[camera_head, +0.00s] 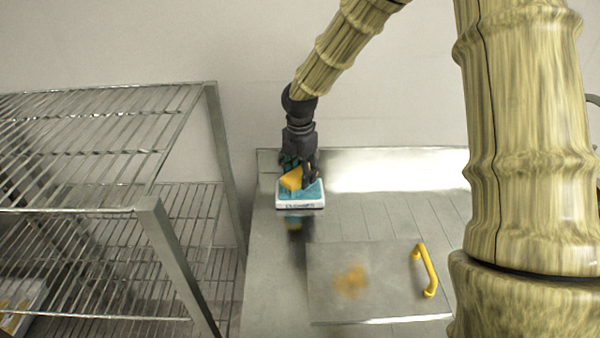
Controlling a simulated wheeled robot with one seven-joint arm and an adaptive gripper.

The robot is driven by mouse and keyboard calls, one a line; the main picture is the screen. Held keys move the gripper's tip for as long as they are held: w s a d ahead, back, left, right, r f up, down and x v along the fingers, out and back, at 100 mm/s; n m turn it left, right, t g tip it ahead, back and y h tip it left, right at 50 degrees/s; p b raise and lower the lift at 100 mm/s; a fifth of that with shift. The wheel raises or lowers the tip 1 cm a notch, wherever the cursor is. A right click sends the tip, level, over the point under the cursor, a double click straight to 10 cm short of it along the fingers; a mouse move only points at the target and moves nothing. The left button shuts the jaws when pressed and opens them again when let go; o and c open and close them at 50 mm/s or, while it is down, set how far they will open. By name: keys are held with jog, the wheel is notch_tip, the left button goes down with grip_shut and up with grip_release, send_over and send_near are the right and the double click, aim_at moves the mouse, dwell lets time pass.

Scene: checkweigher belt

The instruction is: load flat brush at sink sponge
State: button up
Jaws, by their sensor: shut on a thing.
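My gripper (299,180) is at the back left of the steel counter, pointing down. It is shut on a yellow block (291,179), which is small and partly hidden by the dark fingers. I cannot tell whether this is the flat brush. Directly under it is a flat pad (313,197) with a blue-teal top and a white side with dark lettering, which may be the sponge. The yellow block appears to touch the pad's top, but the contact is hidden.
The steel counter (269,265) has a flat metal panel (375,305) with a yellow handle (426,270) at the front right. A wire shelf rack (150,215) stands close on the left. A wall rises behind.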

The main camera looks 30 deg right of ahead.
aim_at(300, 171)
dwell(0.4)
jog(key=shift+r+p, duration=3.5)
jog(key=shift+r, duration=0.05)
jog(key=shift+f, duration=0.1)
